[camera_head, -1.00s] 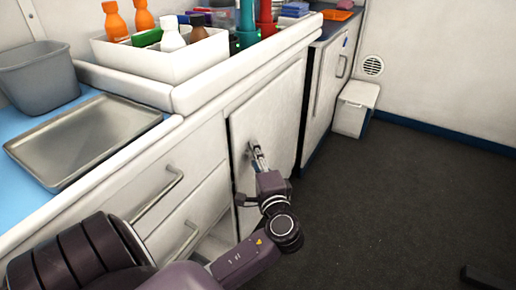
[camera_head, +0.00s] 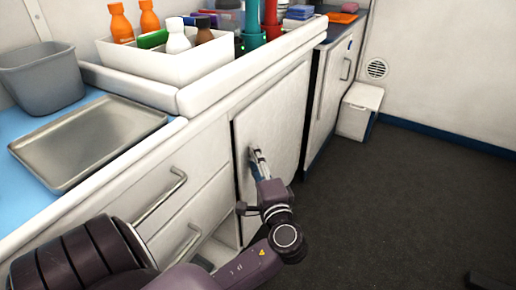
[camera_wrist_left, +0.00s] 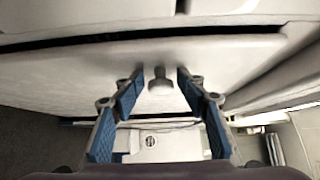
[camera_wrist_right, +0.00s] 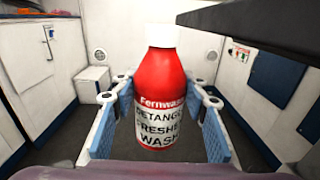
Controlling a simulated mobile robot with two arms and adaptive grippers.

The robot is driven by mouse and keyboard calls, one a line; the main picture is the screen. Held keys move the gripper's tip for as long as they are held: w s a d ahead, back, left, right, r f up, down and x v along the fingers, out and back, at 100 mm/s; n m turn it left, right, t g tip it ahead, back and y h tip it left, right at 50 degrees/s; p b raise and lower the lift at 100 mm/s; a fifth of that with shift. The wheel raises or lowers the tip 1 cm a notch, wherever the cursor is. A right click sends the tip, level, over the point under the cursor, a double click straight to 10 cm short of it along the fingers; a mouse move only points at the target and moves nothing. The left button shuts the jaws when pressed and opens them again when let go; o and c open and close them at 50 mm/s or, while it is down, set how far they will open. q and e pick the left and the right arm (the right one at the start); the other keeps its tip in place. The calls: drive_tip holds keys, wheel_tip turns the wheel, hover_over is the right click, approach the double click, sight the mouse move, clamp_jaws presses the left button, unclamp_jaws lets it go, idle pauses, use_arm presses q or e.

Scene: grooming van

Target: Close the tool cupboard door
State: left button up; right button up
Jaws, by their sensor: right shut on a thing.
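The tool cupboard door (camera_head: 280,115) is a pale panel under the counter, slightly ajar. Its left edge stands out from the cabinet, and some interior shows at the lower left. In the left wrist view the door (camera_wrist_left: 70,72) has a dark gap along its top edge and a small round knob (camera_wrist_left: 160,78). My left gripper (camera_head: 256,156) is at the door front, its blue-padded fingers (camera_wrist_left: 160,85) open on either side of the knob. My right gripper (camera_wrist_right: 158,110) is shut on a red bottle (camera_wrist_right: 163,85) with a white cap and label, upright.
A metal tray (camera_head: 88,143), a grey bin (camera_head: 42,82) and a white box (camera_head: 180,68) of bottles sit on the counter. Drawers with bar handles (camera_head: 165,195) are left of the door. A white pedal bin (camera_head: 358,112) stands beyond. The dark floor (camera_head: 400,200) at right is clear.

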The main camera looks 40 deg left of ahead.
use_arm(q)
drive_tip(key=v, duration=1)
drive_tip(key=shift+w+d+t, duration=0.2)
drive_tip(key=shift+d+t, duration=0.1)
drive_tip(key=shift+d, duration=0.1)
use_arm(e)
drive_tip(key=shift+d+r, duration=0.1)
